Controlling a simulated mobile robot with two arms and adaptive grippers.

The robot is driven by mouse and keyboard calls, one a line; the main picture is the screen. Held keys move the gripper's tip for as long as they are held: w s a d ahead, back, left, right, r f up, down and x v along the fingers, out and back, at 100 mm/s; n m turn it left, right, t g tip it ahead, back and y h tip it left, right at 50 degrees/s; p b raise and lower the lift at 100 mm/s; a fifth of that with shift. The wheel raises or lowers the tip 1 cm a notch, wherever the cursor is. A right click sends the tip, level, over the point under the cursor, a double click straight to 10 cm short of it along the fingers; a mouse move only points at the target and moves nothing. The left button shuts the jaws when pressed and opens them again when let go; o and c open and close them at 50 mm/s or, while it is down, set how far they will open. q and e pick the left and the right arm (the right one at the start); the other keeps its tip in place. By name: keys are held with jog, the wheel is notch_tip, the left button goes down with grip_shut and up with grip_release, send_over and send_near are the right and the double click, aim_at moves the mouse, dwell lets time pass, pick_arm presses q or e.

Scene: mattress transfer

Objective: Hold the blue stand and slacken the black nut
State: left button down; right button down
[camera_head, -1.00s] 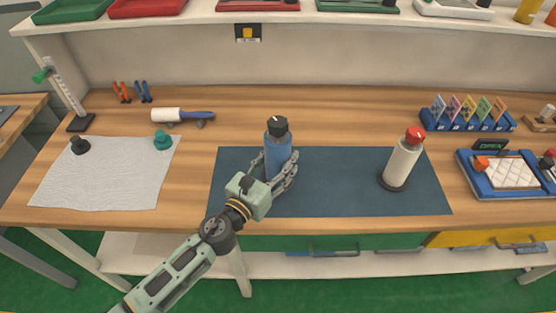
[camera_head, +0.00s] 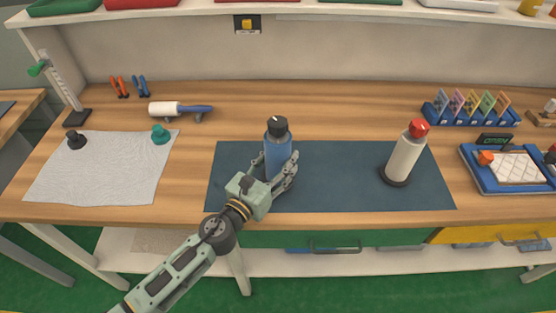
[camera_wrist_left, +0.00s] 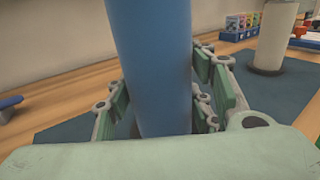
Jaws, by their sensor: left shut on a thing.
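The blue stand (camera_head: 277,155) is an upright blue cylinder on the dark blue mat (camera_head: 335,180). The black nut (camera_head: 277,124) sits on its top and has a pale mark. My left gripper (camera_head: 279,173) is shut on the blue stand at its lower part, coming from the front left. In the left wrist view the stand (camera_wrist_left: 152,65) rises between the two linked fingers (camera_wrist_left: 165,105), which lie along its sides. The nut is out of that view. My right gripper is not in view.
A white stand (camera_head: 404,160) with a red nut (camera_head: 418,128) stands on the mat's right part. A grey cloth (camera_head: 105,175) with a black and a teal knob lies at the left. A roller (camera_head: 180,112) lies behind. A blue tray (camera_head: 505,185) is at the right.

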pick_arm(q)
jog(key=shift+f+b, duration=1.45)
jog(key=shift+r, duration=0.15)
